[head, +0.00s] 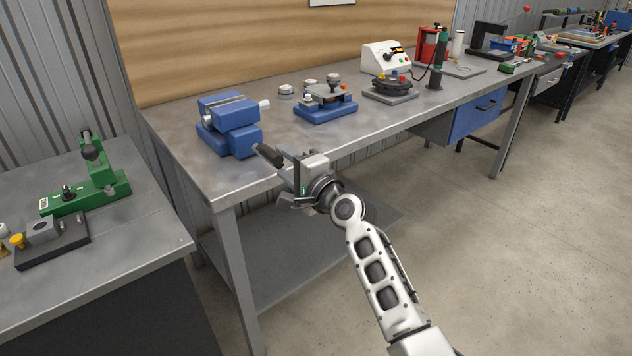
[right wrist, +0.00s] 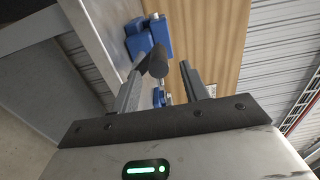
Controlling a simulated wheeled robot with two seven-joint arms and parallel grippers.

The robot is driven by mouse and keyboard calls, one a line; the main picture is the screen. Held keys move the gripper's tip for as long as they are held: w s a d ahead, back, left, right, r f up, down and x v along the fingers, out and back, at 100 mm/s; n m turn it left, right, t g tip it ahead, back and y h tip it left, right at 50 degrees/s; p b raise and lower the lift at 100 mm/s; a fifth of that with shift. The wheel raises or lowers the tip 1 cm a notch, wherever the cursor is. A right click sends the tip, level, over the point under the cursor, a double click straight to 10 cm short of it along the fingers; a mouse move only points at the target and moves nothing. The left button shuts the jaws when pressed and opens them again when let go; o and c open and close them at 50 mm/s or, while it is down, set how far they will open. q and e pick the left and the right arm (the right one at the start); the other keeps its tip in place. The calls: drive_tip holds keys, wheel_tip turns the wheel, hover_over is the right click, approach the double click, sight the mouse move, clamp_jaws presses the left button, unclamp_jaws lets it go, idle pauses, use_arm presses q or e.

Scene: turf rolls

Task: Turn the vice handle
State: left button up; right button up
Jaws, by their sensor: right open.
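The blue vice (head: 231,140) sits on the grey workbench near its left front corner. Its dark, rounded handle grip (head: 268,155) sticks out in front of the vice, over the bench's front edge. My right gripper (head: 287,178) is just to the right of and below this grip. In the right wrist view, the handle grip (right wrist: 154,63) shows between the open fingertips of the right gripper (right wrist: 161,70), with a gap to the right finger. Whether it touches the left finger I cannot tell. The handle's join to the vice is not clear. My left gripper is out of view.
A second bench at left holds a green press (head: 90,190). The floor to the right is clear.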

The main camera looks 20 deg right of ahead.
drive_tip(key=v, duration=1.1)
drive_tip(key=shift+s, duration=0.1)
drive_tip(key=s+a+f+n+g+h, duration=0.2)
drive_tip(key=s+f+n+g, duration=0.4)
drive_tip(key=s+f+n, duration=1)
drive_tip(key=s+f+h, duration=0.1)
drive_tip(key=s+f, duration=0.7)
drive_tip(key=shift+a+f+n+g, duration=0.3)
drive_tip(key=shift+f, duration=0.1)
